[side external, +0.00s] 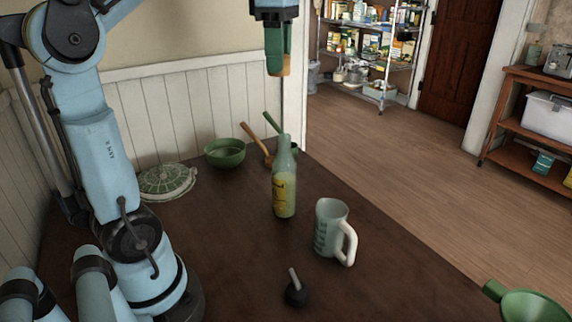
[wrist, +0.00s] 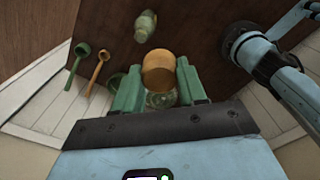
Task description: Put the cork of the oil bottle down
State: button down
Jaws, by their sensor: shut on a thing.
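My gripper (side external: 278,60) is raised high above the table in the side external view. In the wrist view its green fingers (wrist: 158,82) are closed around the tan cork (wrist: 159,66). A tan sliver of the cork (side external: 286,66) shows beside the fingers in the side external view. The oil bottle (side external: 284,192), pale green glass with a yellow label, stands upright on the dark table (side external: 215,250), well below my gripper. The bottle (wrist: 146,24) also shows beyond the cork in the wrist view. No cork shows in its neck.
A mug with a white handle (side external: 329,232) stands right of the bottle. A dark knob-like object (side external: 296,292) lies in front. A green bowl (side external: 224,153), a patterned green lid (side external: 167,181) and a wooden spoon (side external: 256,144) are behind. The table's middle left is bare.

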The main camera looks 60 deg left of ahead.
jog(key=s+d, duration=0.5)
jog(key=s, duration=0.2)
send_over(242, 218)
notch_tip(242, 218, down, 31)
jog(key=shift+f, duration=2.15)
jog(key=shift+f, duration=0.15)
jog(key=c, duration=0.6)
grip_release()
jog(key=shift+c, duration=0.2)
notch_tip(242, 218, up, 12)
